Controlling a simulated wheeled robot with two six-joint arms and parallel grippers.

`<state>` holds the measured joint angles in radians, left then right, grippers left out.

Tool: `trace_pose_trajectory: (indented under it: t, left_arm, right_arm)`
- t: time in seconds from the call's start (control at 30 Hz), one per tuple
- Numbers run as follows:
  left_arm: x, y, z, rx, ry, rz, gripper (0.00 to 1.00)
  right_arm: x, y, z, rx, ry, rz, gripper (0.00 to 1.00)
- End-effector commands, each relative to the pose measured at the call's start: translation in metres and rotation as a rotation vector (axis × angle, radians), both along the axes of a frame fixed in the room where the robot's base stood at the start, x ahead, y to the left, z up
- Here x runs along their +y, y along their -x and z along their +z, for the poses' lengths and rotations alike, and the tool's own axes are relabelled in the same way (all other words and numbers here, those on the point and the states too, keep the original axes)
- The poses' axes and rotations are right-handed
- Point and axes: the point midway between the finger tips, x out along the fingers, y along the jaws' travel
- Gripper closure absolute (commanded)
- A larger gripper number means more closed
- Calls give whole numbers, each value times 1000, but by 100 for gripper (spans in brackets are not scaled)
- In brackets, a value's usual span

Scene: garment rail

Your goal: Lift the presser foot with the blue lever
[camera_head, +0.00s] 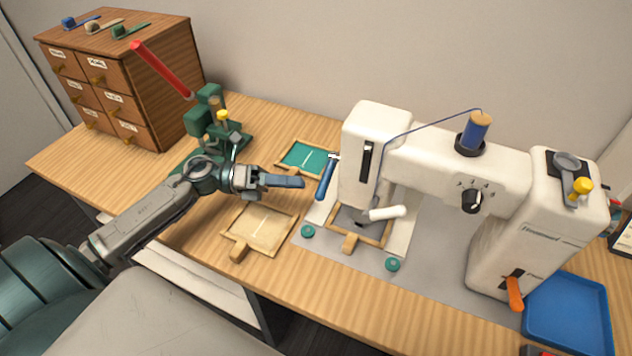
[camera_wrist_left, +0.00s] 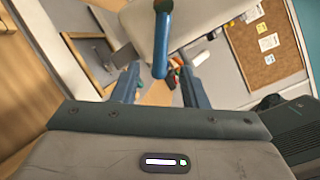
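The white sewing machine (camera_head: 440,165) stands at the right of the table. The blue lever (camera_head: 327,177) hangs at the left side of its head, slanting down. My left gripper (camera_head: 303,182) is just left of the lever, fingers pointing at it, with a small apparent gap. In the left wrist view, the blue lever (camera_wrist_left: 162,40) comes down ahead between the two spread fingers of my left gripper (camera_wrist_left: 157,75); contact cannot be told. The gripper is open and empty. The presser foot is not clearly visible under the head. My right gripper is out of view.
A wooden frame (camera_head: 347,241) lies under the machine head, beside a white handle (camera_head: 385,213). A cream-filled frame (camera_head: 260,229) and a green-filled frame (camera_head: 306,157) lie left. A green press with a red lever (camera_head: 160,68) stands behind my left arm. A blue tray (camera_head: 567,312) is front right.

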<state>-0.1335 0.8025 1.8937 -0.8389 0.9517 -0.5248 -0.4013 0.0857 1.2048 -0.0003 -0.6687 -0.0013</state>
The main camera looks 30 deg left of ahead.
Motion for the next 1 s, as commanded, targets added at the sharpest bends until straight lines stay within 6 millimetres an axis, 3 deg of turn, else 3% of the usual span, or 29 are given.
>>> trace_pose_trajectory:
  t: [0.4,0.87,1.0]
  left_arm:
    - [-43,-18,2,-1,3,0,60]
    - [-51,-21,0,0,0,0,60]
    - [-50,-21,0,0,-1,1,88]
  right_arm:
    - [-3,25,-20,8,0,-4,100]
    - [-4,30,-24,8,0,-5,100]
    - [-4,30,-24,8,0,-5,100]
